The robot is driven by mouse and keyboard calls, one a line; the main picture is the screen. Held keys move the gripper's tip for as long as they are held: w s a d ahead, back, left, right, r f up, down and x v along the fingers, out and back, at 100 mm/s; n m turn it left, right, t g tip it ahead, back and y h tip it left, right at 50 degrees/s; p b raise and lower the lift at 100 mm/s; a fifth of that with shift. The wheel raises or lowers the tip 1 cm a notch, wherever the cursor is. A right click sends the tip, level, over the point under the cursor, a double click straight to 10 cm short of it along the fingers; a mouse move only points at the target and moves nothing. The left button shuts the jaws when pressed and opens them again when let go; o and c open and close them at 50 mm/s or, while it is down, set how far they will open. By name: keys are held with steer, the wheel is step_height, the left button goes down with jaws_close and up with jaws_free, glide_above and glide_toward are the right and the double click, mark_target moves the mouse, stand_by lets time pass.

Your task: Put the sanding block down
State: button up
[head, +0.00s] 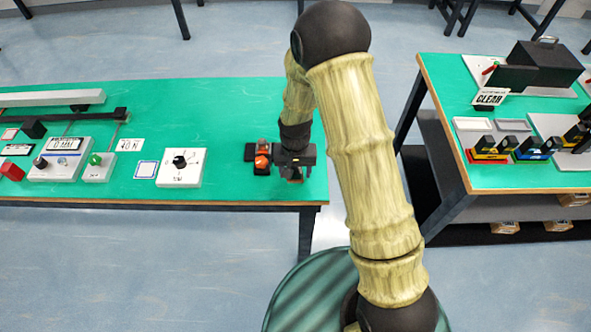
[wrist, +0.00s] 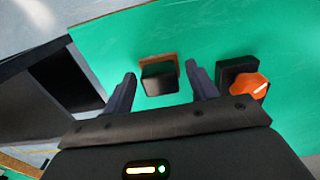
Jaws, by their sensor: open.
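The sanding block (wrist: 160,78), dark on top with a brown edge, appears to rest on the green tabletop in the wrist view. My gripper (wrist: 160,71) is open, with one finger on each side of the block and green showing between each finger and it. In the head view my gripper (head: 292,168) is low over the right end of the long green table (head: 235,110). A small brown patch, probably the block (head: 296,179), shows beneath it there; most of it is hidden.
An orange knob on a black base (wrist: 243,85) stands close to the right finger; it also shows in the head view (head: 262,155). A white dial box (head: 182,168) stands farther left. The table's right edge is near. A second green table (head: 450,95) stands right, across a gap.

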step_height(320, 180, up, 12)
stand_by(0.5)
stand_by(0.5)
steer(key=s+d+r+t, duration=0.2)
steer(key=s+d+r, duration=0.5)
steer(key=s+d, duration=0.5)
steer(key=shift+s+d+t, duration=0.15)
steer(key=shift+d+t, duration=0.15)
steer(key=shift+d, duration=0.5)
steer(key=shift+r, duration=0.1)
steer(key=shift+r, duration=0.1)
